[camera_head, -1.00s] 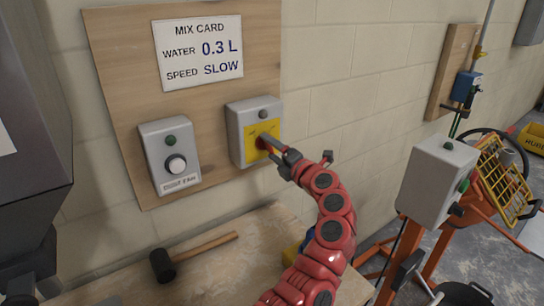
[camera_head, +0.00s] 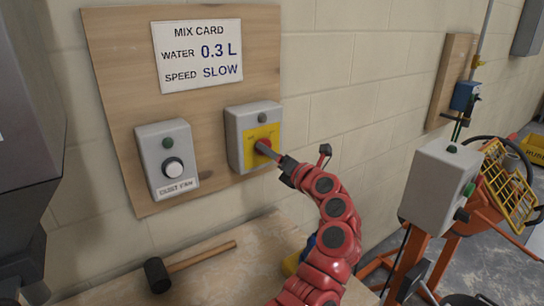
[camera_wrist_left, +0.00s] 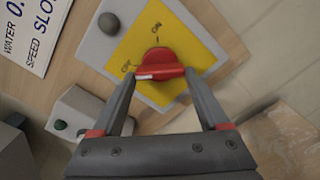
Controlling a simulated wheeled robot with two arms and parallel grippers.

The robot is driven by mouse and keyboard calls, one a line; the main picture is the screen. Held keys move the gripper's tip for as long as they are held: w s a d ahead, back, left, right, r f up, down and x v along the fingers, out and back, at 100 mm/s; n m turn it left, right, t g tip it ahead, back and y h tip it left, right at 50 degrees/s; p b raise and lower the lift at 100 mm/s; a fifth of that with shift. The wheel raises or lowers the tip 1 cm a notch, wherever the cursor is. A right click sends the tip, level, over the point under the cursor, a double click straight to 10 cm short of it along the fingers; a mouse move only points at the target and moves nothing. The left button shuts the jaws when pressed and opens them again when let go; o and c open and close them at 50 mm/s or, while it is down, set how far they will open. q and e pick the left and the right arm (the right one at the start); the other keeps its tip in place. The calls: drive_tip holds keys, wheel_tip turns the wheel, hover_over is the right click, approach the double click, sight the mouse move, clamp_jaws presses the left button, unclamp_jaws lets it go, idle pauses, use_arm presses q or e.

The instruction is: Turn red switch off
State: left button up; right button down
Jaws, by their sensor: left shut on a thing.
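The red switch (camera_head: 262,146) is a knob on a yellow plate, on a grey box (camera_head: 235,137) fixed to the wooden wall board. In the left wrist view the red switch (camera_wrist_left: 160,62) sits between my fingers. A white mark shows at its left end, near the left label, which seems to read OFF; the ON label is above. My left gripper (camera_wrist_left: 160,82) is shut on the red switch. In the head view my left gripper (camera_head: 268,152) reaches it from the lower right and partly hides it. My right gripper is not in view.
A grey box with a white knob (camera_head: 174,168) is to the left on the board, under the mix card (camera_head: 198,52). A mallet (camera_head: 190,264) lies on the bench below. A grey control box (camera_head: 438,185) on an orange frame stands at right.

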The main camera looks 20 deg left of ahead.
use_arm(q)
drive_tip(key=shift+f, duration=0.2)
drive_tip(key=o, duration=1.2)
drive_tip(key=shift+r, duration=0.1)
drive_tip(key=shift+o, duration=0.2)
drive_tip(key=shift+d, duration=0.1)
drive_tip(key=b+v, duration=0.2)
drive_tip(key=v, duration=1.5)
drive_tip(key=shift+s+b, duration=0.2)
drive_tip(key=shift+b, duration=0.1)
drive_tip(key=shift+d, duration=0.2)
